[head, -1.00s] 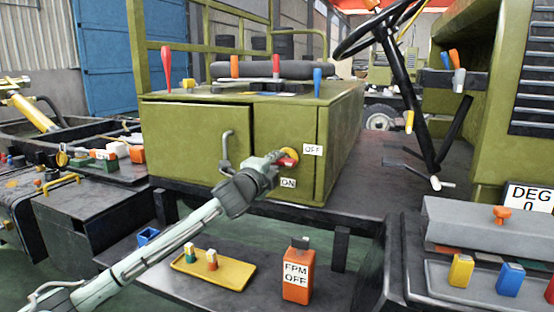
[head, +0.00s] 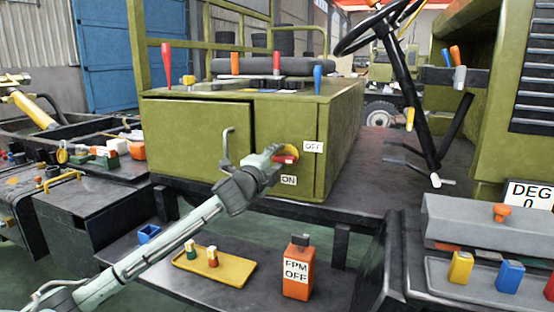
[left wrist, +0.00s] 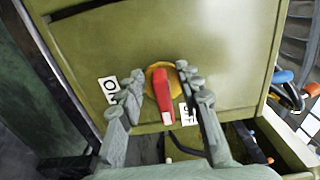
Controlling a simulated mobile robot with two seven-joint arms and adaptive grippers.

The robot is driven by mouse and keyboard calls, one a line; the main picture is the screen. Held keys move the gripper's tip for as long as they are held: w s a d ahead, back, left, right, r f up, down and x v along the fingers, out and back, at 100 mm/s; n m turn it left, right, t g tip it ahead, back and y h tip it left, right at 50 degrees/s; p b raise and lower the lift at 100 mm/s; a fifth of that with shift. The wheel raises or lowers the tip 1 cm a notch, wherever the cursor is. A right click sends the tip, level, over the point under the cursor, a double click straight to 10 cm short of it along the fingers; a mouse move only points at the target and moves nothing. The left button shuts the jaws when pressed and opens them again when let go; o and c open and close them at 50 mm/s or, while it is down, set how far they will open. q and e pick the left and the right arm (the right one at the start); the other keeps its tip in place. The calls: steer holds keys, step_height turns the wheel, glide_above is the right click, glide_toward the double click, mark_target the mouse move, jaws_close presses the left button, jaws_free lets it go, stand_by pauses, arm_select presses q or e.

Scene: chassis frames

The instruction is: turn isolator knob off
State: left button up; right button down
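The isolator knob is a yellow disc with a red handle (head: 287,156) on the green cabinet's front. In the left wrist view the red handle (left wrist: 164,92) points down, its pale-tipped end between the two labels. The ON label (head: 288,181) sits below the knob in the head view and the OFF label (head: 313,147) to its right. In the wrist view my left finger partly overlaps the ON label (left wrist: 107,89), and the right finger partly hides the OFF label (left wrist: 187,113). My left gripper (left wrist: 160,98) is open, its fingers apart on either side of the handle. The right gripper is not in view.
The green cabinet (head: 200,140) has a metal door handle (head: 228,140) just left of the gripper. Below are a yellow tray (head: 235,273) with small pieces and an orange FPM OFF block (head: 297,278). A steering wheel and column (head: 415,90) stand at right.

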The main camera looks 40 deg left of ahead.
arm_select(q)
steer(key=v, duration=1.2)
stand_by(0.4)
